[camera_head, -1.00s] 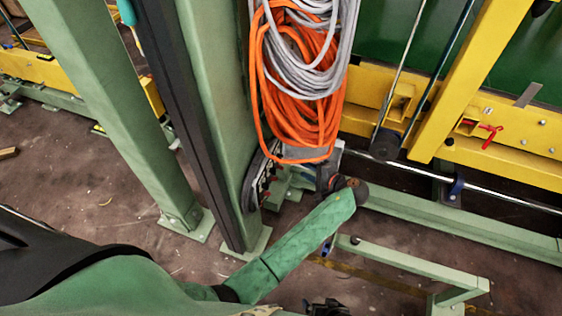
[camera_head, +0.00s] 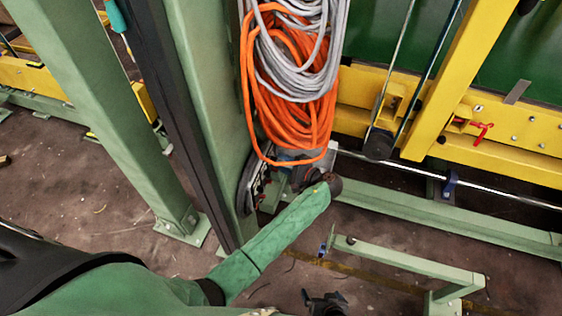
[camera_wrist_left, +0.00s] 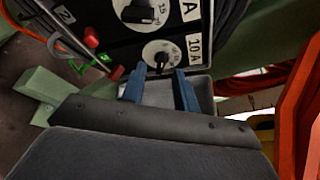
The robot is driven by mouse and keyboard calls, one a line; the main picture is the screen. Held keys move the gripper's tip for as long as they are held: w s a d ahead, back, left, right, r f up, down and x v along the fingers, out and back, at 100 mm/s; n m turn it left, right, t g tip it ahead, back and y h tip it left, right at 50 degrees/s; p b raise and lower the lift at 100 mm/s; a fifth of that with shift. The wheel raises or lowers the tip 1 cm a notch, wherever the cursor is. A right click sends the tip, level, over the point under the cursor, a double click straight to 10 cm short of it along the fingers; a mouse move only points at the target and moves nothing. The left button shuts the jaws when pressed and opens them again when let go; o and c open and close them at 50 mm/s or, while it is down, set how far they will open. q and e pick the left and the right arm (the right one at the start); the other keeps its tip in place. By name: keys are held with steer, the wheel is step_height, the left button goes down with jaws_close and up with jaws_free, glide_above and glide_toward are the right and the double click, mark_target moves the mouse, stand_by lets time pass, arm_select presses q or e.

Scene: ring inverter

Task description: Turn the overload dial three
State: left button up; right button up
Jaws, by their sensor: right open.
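A black control panel with dials shows in the left wrist view. A large black dial (camera_wrist_left: 140,12) is at its top, and a smaller dial (camera_wrist_left: 161,60) is below, beside a "10 A" label (camera_wrist_left: 195,46). I cannot read which is the overload dial. My left gripper (camera_wrist_left: 160,76) has two blue fingers spread apart, with their tips just below the smaller dial and nothing seen between them. In the head view the panel (camera_head: 256,184) is seen edge-on at the green post, and my left fingers are mostly hidden behind the wrist. My right gripper (camera_head: 326,303) is partly visible at the bottom edge, empty.
Orange cable (camera_head: 290,100) and grey cable (camera_head: 300,50) coils hang just above the panel. A thick green post (camera_head: 205,90) stands left of it. Red knobs (camera_wrist_left: 92,41) sit on the panel's left. A low green frame (camera_head: 410,262) stands right of my right gripper.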

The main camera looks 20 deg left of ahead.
arm_select(q)
steer(key=shift+w+a+f, duration=0.1)
steer(key=shift+w+a, duration=0.1)
steer(key=shift+a, duration=0.3)
jaws_close()
arm_select(e)
steer(key=shift+s+r, duration=0.1)
steer(key=shift+r, duration=0.05)
step_height(320, 180, up, 30)
steer(key=d+g+p, duration=0.1)
steer(key=g+p, duration=0.2)
steer(key=p, duration=0.5)
arm_select(q)
steer(key=shift+w+m+g+h+p, duration=0.1)
steer(key=shift+m+g+h+p, duration=0.15)
steer(key=shift+m+g+p, duration=1)
steer(key=shift+m+g+h+p, duration=0.25)
steer(key=shift+m+g+p, duration=0.3)
steer(key=shift+m+p, duration=1.4)
arm_select(e)
steer(key=s+d+r+g+h, duration=0.2)
steer(key=d+r, duration=0.4)
steer(key=d, duration=0.3)
steer(key=shift+s+r+g+h, duration=0.3)
steer(key=shift+s+r+h, duration=0.1)
